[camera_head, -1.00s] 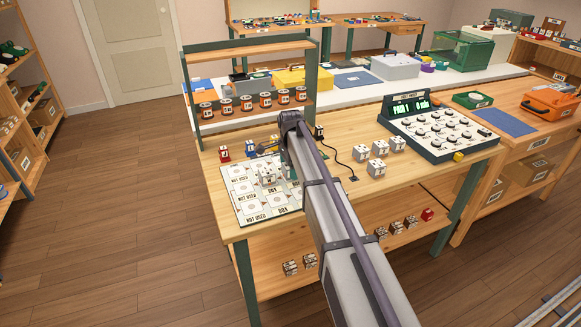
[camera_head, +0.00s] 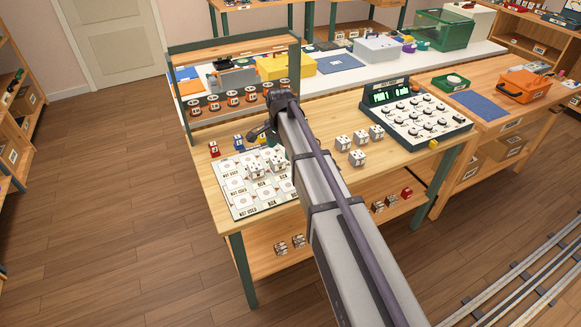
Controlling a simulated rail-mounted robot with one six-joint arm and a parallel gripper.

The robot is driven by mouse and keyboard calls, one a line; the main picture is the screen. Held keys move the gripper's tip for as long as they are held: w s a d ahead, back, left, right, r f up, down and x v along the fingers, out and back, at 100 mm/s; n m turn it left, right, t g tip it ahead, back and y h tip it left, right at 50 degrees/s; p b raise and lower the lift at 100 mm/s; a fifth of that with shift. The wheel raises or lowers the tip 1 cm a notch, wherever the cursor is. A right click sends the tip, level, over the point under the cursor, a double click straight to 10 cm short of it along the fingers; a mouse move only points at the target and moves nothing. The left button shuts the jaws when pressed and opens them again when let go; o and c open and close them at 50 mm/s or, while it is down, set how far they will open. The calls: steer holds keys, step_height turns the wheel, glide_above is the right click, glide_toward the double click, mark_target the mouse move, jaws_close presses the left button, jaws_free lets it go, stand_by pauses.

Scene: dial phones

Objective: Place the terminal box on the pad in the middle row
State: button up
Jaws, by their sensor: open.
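The white pad sheet (camera_head: 240,208) lies on the left part of the wooden bench, with rows of printed pads, some marked "NOT USED" and some "BOX". My gripper (camera_head: 262,133) is open, above the bench behind the sheet, apart from both boxes. My arm hides part of the sheet's right side.
Several more white boxes (camera_head: 358,157) stand right of my arm. A dial console (camera_head: 415,113) with a lit display is at the back right. A rack of orange spools (camera_head: 234,98) stands behind the sheet. Small red (camera_head: 214,149) and blue pieces stand at its back edge.

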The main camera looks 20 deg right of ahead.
steer(key=s+n, duration=1.2)
steer(key=s, duration=1.4)
steer(key=shift+s, duration=0.2)
